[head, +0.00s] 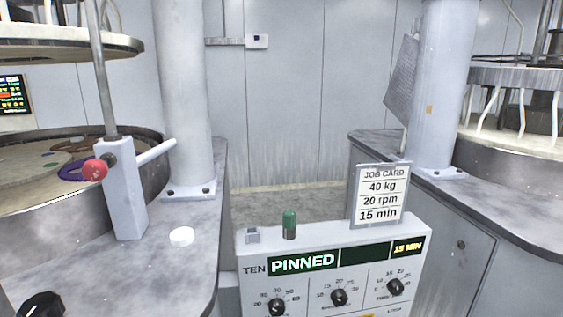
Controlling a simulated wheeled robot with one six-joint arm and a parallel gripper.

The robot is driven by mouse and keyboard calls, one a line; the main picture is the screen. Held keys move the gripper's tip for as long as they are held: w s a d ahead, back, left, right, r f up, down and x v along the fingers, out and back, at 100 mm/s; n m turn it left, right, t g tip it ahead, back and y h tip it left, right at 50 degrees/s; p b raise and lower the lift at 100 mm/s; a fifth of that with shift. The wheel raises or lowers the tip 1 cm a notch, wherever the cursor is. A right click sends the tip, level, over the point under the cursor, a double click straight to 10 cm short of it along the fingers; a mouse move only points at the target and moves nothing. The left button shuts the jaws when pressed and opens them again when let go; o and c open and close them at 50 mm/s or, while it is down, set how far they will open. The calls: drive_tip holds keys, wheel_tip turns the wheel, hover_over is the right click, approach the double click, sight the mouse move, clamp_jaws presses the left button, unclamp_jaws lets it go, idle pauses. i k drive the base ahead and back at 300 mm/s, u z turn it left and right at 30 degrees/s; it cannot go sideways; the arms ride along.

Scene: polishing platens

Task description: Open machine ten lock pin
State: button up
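The control panel (252,290) labelled TEN stands at bottom centre. Its green display (303,262) reads PINNED. The likely lock pin is the red ball knob (94,169) on the side of a grey upright post (127,205) at left. A light bar (156,152) sticks out of the post's other side toward the column. A thin grey rod (101,75) rises from the post's top past the upper plate. How deep the pin sits inside the post is hidden. My gripper is not in view.
A round platen tub (50,215) and raised plate (60,45) are at left. Pale columns (185,90) (440,90) stand on both machines. A white disc (181,237) lies near the post. Floor between the machines (290,202) is clear.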

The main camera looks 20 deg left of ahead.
sight(94, 170)
drive_tip(key=u, duration=1.9)
drive_tip(key=k, duration=1)
drive_tip(key=u, duration=1.35)
drive_tip(key=i, duration=1.6)
drive_tip(key=z, duration=1.55)
